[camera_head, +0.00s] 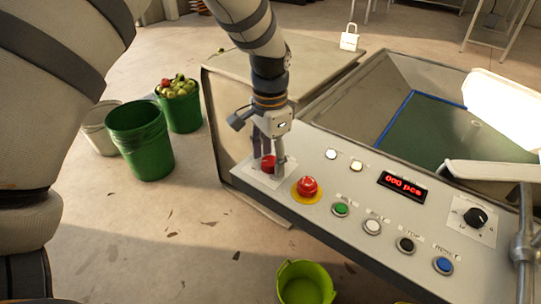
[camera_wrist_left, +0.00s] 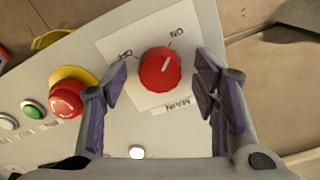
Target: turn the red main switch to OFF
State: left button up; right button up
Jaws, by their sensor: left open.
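The red main switch (camera_wrist_left: 160,70) is a round knob on a white plate (camera_wrist_left: 118,50) with ON, OFF and MAIN labels. Its white mark points towards ON. In the head view the switch (camera_head: 268,164) is at the panel's left end, partly covered by my left gripper (camera_head: 268,152). In the left wrist view this gripper (camera_wrist_left: 160,88) is open, one finger on each side of the knob, with gaps on both sides. I cannot tell if the fingertips reach down around it. My right gripper is not in view.
A red emergency button (camera_head: 307,187) on a yellow ring sits close beside the switch. A green button (camera_head: 340,209), other buttons, a display (camera_head: 401,186) and a black dial (camera_head: 475,217) follow along the panel (camera_head: 300,150). Green buckets (camera_head: 140,140) stand on the floor at left.

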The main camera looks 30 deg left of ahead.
pick_arm(q)
jog(key=c, duration=1.2)
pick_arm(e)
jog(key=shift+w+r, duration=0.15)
pick_arm(q)
jog(key=shift+r+n+p, duration=0.15)
jog(key=shift+n+p, duration=0.25)
jog(key=shift+n, duration=0.7)
jog(key=n, duration=0.3)
jog(key=shift+n+p, duration=0.3)
jog(key=shift+p, duration=0.1)
jog(key=n, duration=0.9)
jog(key=shift+p, duration=0.3)
jog(key=shift+f+n, duration=0.2)
jog(key=shift+n, duration=1.3)
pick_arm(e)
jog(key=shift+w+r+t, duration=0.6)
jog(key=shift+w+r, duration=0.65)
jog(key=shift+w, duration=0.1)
